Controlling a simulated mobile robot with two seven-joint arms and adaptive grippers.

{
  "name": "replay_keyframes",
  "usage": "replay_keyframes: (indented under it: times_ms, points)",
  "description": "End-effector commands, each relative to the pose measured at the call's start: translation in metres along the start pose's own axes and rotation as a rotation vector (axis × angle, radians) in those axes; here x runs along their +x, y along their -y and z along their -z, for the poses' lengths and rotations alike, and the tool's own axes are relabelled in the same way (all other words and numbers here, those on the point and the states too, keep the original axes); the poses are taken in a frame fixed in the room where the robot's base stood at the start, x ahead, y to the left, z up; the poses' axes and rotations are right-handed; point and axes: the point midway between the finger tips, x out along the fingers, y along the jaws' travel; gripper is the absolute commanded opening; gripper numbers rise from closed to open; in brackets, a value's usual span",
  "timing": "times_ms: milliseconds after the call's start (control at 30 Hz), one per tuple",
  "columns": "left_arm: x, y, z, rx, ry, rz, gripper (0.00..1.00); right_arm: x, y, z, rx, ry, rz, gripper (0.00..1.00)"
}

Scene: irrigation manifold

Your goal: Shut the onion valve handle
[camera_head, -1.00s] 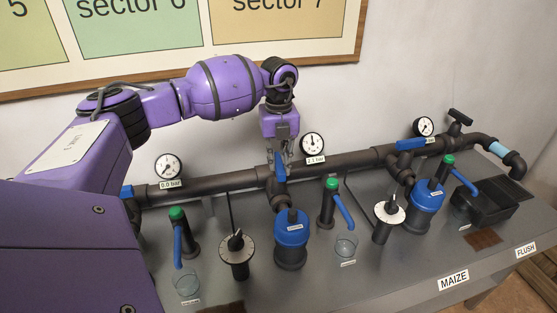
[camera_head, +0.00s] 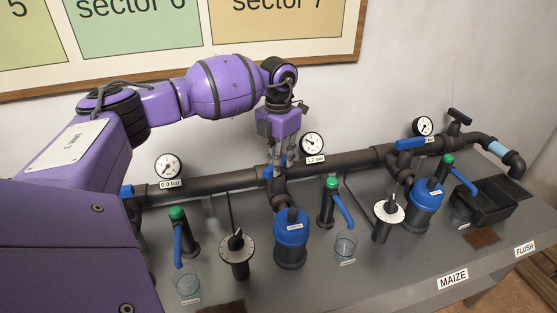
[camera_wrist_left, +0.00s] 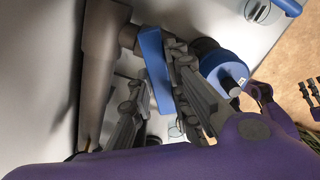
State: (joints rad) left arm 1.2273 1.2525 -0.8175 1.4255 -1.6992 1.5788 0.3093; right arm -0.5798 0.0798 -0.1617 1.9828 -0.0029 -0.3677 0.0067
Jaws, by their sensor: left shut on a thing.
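My left gripper (camera_head: 282,152) reaches down to the middle blue valve handle (camera_head: 280,162) on the dark pipe and is shut on it. The fingers cover much of the handle in the head view. In the left wrist view the blue handle (camera_wrist_left: 155,70) lies between the two fingers of my left gripper (camera_wrist_left: 162,95), close to the grey pipe. In the head view the handle appears turned towards the pipe's line; its exact angle is partly hidden. No onion label can be read.
A gauge (camera_head: 312,143) beside the gripper reads about 1.2 bar. A blue filter (camera_head: 291,232) stands below the valve. Green-topped taps and dials stand along the bench.

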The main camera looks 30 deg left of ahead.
Motion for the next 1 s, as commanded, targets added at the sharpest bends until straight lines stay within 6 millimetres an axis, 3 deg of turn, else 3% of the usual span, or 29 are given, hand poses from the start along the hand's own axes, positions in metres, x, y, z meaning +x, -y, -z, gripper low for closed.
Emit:
replay_keyframes:
  times_ms: [500,1000]
  points:
    - [-0.0006,-0.0004,-0.0006,0.438,0.002,-0.001,0.00,0.0024,-0.0022,-0.0022,-0.002,-0.002,-0.004,0.40]
    - [-0.0012,-0.0002,-0.0007,0.606,0.003,-0.001,0.00,0.0048,-0.0014,-0.0016,-0.002,-0.005,-0.003,0.40]
